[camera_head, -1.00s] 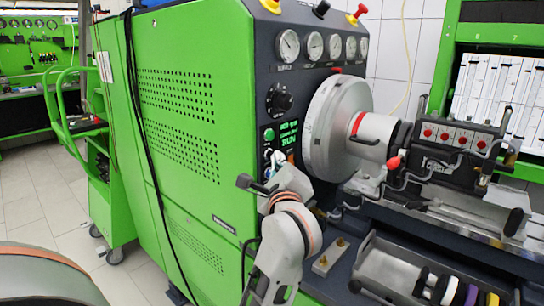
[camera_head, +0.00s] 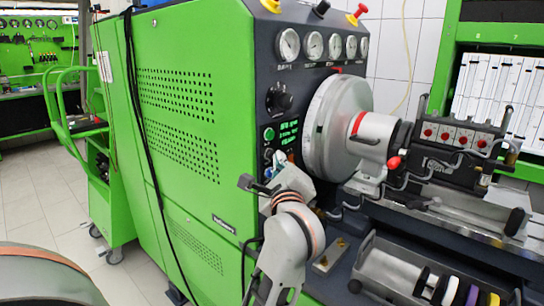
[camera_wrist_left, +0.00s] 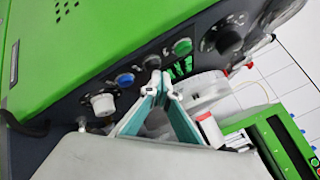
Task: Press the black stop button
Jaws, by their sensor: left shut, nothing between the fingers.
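The green pump testbench (camera_head: 180,130) has a dark control panel facing right. In the left wrist view a row of controls crosses the panel: a green button (camera_wrist_left: 182,46), the black stop button (camera_wrist_left: 152,62) and a blue button (camera_wrist_left: 125,80). My left gripper (camera_wrist_left: 161,80) is shut and empty, its tips just short of the black button in that picture; I cannot tell whether they touch it. In the head view my left gripper (camera_head: 280,161) is at the panel below the green button (camera_head: 269,134), and it hides much of the lower controls.
A lit green display (camera_head: 289,132) sits beside the green button, its text too small to read. A black knob (camera_head: 279,99) is above. The large grey round drive housing (camera_head: 325,125) stands close to the right of the gripper. A tool tray (camera_head: 395,268) lies below.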

